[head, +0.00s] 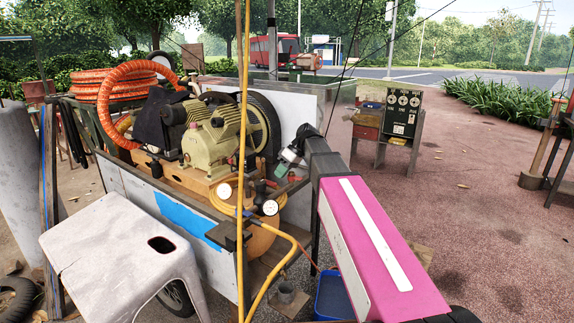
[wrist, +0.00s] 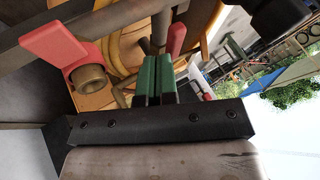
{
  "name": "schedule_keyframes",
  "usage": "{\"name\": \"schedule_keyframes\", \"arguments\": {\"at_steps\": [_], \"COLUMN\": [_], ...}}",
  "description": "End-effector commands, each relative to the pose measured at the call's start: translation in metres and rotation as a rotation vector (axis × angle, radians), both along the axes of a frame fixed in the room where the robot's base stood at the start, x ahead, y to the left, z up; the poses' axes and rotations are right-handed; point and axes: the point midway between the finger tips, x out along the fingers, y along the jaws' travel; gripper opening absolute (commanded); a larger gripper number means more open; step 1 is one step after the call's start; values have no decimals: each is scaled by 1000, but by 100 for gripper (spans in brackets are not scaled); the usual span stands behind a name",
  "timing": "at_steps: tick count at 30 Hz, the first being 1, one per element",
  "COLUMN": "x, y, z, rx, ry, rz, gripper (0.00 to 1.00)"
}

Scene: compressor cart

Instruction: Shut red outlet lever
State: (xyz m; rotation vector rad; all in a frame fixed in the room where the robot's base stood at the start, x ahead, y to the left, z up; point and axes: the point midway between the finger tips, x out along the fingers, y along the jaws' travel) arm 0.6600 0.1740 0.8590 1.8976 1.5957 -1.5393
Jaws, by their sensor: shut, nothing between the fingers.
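My gripper (wrist: 157,64) is shut and empty, its two green fingers pressed together. In the head view my gripper (head: 282,169) is above the gauges at the cart's right end. A flat red lever (wrist: 55,42) sits on a brass valve (wrist: 90,82), left of the fingers in the wrist view and apart from them. A second, narrower red handle (wrist: 176,39) shows just beyond the fingertips; contact cannot be told. Which one is the outlet lever is not marked. In the head view a small red part (head: 271,183) shows near the fingers, partly hidden.
The compressor (head: 215,135) stands on the cart, with an orange hose coil (head: 105,86). Two gauges (head: 270,207) and a yellow hose (head: 290,240) are close by. Yellow vertical lines cross in front. A white stool (head: 110,240) and blue bucket (head: 335,297) stand nearby. Open ground lies right.

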Motion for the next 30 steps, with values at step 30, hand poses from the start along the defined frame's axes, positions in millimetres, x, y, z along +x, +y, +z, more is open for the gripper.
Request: {"name": "schedule_keyframes", "arguments": {"at_steps": [30], "x": [-8], "y": [13], "z": [-15], "rx": [0], "ry": [0], "rz": [-65], "gripper": [0]}}
